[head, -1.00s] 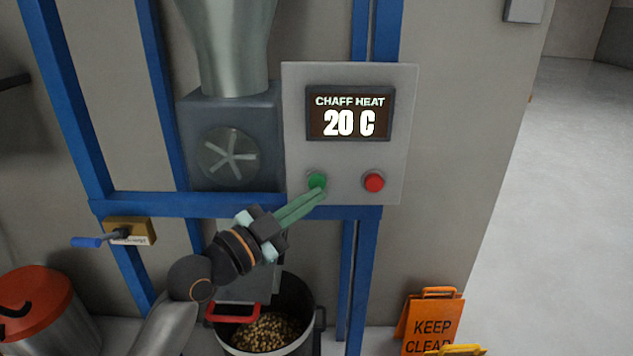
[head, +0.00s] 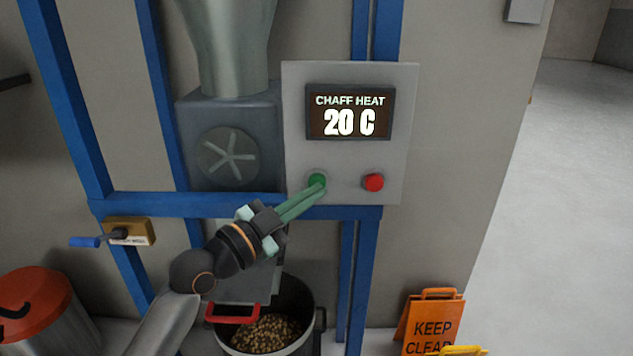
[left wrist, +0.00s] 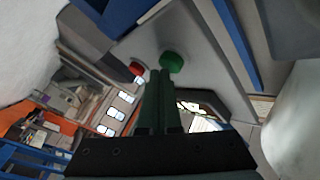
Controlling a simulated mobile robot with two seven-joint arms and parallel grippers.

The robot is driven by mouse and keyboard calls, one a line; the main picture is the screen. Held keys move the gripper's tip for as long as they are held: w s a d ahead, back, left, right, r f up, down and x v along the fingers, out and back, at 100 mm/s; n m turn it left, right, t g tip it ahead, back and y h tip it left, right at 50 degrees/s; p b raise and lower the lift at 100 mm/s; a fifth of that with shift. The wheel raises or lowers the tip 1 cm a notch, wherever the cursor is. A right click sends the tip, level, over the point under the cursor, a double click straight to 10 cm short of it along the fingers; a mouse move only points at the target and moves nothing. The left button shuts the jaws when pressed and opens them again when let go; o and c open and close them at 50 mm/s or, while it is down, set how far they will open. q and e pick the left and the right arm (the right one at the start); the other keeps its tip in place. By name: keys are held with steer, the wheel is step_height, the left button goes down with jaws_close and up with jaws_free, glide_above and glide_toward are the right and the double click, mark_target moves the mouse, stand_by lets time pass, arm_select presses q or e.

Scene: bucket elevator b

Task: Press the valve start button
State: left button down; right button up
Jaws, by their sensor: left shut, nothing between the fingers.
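A grey control panel (head: 342,165) carries a screen (head: 350,112) reading "CHAFF HEAT 20 C". Below the screen are a green button (head: 317,180) on the left and a red button (head: 373,182) on the right. My left gripper (head: 321,187) is shut and empty, with its green fingertips at the lower edge of the green button. I cannot tell whether they touch it. In the left wrist view the fingertips (left wrist: 160,72) end close beside the green button (left wrist: 172,62), and the red button (left wrist: 137,69) is farther left. My right gripper is not in view.
Blue frame bars (head: 240,205) run below and beside the panel. A blue-handled lever (head: 88,241) is at the left. A bucket of pellets (head: 312,305) stands below, near a red-lidded bin (head: 35,300). An orange "KEEP CLEAR" sign (head: 432,320) stands at lower right.

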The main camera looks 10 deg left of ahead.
arm_select(q)
steer(key=shift+w+a, duration=0.1)
steer(key=shift+w, duration=0.25)
stand_by(0.3)
steer(key=shift+s, duration=0.15)
steer(key=shift+s+d+p, duration=0.25)
steer(key=shift+s+p, duration=0.1)
steer(key=shift+s, duration=0.55)
steer(key=s+d+p, duration=0.1)
steer(key=s+p, duration=0.1)
steer(key=s, duration=0.4)
steer(key=shift+d, duration=0.1)
stand_by(0.4)
